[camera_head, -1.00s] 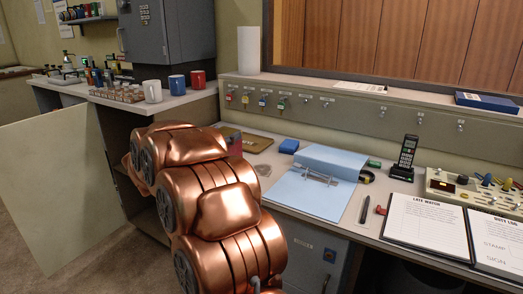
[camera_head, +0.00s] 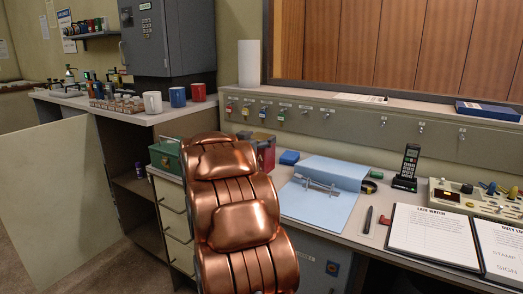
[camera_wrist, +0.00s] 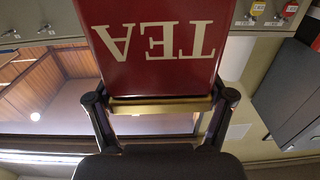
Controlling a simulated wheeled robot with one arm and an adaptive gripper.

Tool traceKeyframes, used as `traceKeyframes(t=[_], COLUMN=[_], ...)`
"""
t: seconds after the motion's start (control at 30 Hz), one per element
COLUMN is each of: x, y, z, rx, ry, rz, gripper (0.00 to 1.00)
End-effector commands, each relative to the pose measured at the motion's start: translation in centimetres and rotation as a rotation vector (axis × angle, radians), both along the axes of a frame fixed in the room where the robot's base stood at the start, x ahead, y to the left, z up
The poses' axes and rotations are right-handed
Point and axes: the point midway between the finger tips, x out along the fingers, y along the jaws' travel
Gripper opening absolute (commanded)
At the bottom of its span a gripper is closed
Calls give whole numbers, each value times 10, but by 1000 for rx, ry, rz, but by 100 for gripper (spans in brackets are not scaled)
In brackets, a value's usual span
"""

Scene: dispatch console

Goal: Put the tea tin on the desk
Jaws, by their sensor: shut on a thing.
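The tea tin (camera_wrist: 155,45) is red with a gold edge and cream TEA lettering, which appears upside down in the wrist view. My gripper (camera_wrist: 160,102) is shut on it, one finger at each side. In the head view, part of the red tin (camera_head: 268,154) shows just right of my copper arm, over the back of the desk (camera_head: 340,235). My arm hides the gripper and most of the tin there. I cannot tell whether the tin's base touches the desk.
A blue binder (camera_head: 320,187), a blue block (camera_head: 289,157), a phone (camera_head: 407,166) and an open logbook (camera_head: 432,236) lie to the right. A green box (camera_head: 166,156) sits left of my arm. Key hooks (camera_head: 322,115) line the panel behind. Mugs (camera_head: 177,96) stand on the left counter.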

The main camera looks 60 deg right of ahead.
Motion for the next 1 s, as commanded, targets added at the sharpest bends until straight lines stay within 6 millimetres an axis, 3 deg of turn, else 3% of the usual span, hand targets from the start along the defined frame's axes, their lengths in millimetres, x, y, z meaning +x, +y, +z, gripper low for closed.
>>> traceKeyframes(t=[0.27, 0.73, 0.77, 0.93, 1.0], x=[-2, -1, -1, -1, -1], y=[-4, -3, -3, -3, -3], z=[-35, -39, -39, -39, -39], rx=[-1, -1, -1, -1, 0], ry=[1, 0, 0, -1, -1], rz=[0, 0, -1, -1, 0], gripper=[17, 17, 82, 100, 100])
